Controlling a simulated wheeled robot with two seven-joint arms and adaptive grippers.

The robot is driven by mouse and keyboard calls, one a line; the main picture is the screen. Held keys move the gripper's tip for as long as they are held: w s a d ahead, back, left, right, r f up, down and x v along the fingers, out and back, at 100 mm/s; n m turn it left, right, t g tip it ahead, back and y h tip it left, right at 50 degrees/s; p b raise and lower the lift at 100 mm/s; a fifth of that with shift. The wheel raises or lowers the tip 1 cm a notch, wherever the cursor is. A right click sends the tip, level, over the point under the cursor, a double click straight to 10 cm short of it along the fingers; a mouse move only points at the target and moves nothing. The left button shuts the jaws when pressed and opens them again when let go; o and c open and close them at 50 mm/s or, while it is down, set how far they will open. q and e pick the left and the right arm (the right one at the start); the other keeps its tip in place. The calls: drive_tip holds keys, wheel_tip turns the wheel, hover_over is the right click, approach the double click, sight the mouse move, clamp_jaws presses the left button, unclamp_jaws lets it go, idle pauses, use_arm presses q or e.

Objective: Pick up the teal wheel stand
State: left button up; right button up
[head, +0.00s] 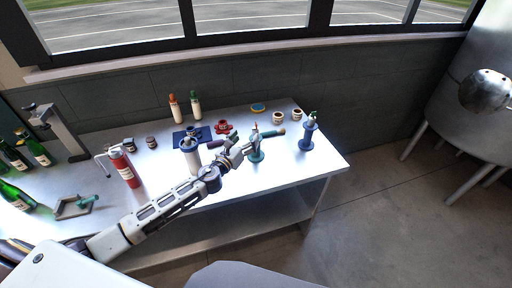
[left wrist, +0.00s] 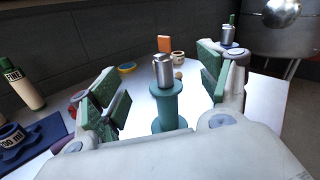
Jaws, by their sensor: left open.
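The teal wheel stand (head: 257,156) stands upright near the front right of the steel table. In the left wrist view the teal wheel stand (left wrist: 168,105) is spool-shaped, with a wide top flange, a narrower column and a silver metal piece on top. My left gripper (head: 243,150) is open and reaches it from the left. In the left wrist view the green-padded fingers of my left gripper (left wrist: 162,88) are spread, one on each side of the stand, with visible gaps. The foot of the stand is partly hidden by the gripper body. My right gripper is out of view.
A blue stand (head: 307,138) stands to the right, near the table's right end. A red cylinder (head: 124,169) and a white cylinder (head: 191,158) stand to the left. Two glue-like bottles (head: 175,108) and small jars (head: 278,118) are behind. The table's front right corner is clear.

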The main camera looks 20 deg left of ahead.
use_arm(q)
drive_tip(key=m, duration=0.1)
drive_tip(key=m+h, duration=0.1)
drive_tip(key=shift+w+m, duration=0.4)
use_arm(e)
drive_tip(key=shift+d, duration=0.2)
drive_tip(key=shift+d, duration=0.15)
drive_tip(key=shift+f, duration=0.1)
